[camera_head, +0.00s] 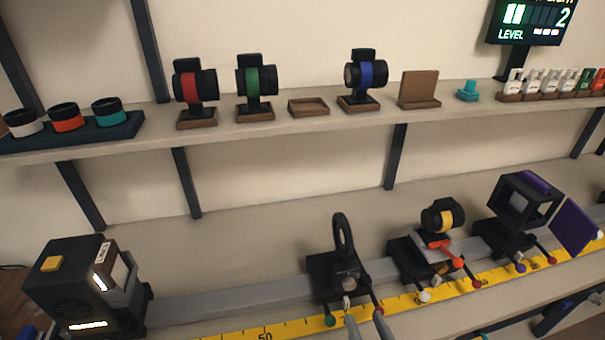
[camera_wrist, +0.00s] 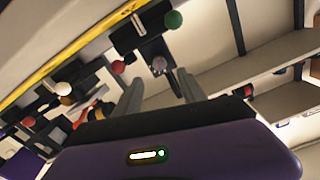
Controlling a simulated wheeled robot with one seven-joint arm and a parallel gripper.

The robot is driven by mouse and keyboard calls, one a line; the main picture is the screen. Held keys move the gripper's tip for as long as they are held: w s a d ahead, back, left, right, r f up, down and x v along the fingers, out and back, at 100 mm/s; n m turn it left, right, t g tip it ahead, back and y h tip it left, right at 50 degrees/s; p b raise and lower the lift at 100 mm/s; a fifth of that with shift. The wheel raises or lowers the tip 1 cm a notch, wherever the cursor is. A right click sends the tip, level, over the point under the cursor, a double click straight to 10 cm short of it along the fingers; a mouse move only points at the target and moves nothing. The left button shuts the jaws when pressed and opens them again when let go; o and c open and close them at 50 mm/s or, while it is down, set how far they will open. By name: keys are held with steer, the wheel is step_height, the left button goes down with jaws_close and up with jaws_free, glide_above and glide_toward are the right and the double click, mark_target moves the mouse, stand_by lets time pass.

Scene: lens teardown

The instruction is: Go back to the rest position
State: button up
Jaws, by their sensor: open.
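My gripper (camera_head: 368,325) shows at the bottom edge of the head view, its two fingers pointing up and apart with nothing between them. It is just in front of the ring-shaped holder (camera_head: 342,238) on the rail, close to its green and red knobs. In the wrist view my gripper's two grey fingers (camera_wrist: 158,92) stand apart and empty. The green knob (camera_wrist: 174,19) lies beyond them. I cannot tell whether the fingers touch the holder.
A bench rail (camera_head: 220,298) with a yellow ruler (camera_head: 295,327) runs across. On it stand a black lamp box (camera_head: 75,285), a yellow-banded lens mount (camera_head: 440,217) and a black frame (camera_head: 525,205) beside a purple plate (camera_head: 573,224). The shelf (camera_head: 230,128) above holds several lenses.

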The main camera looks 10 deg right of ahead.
steer(key=s+r+n+g, duration=0.1)
steer(key=s+r, duration=0.3)
steer(key=s, duration=0.9)
steer(key=s+r+n+g, duration=0.2)
steer(key=s+r, duration=0.2)
steer(key=s, duration=0.9)
steer(key=shift+s+r, duration=0.25)
steer(key=shift+s, duration=0.1)
steer(key=shift+a, duration=0.1)
steer(key=shift+c, duration=1.4)
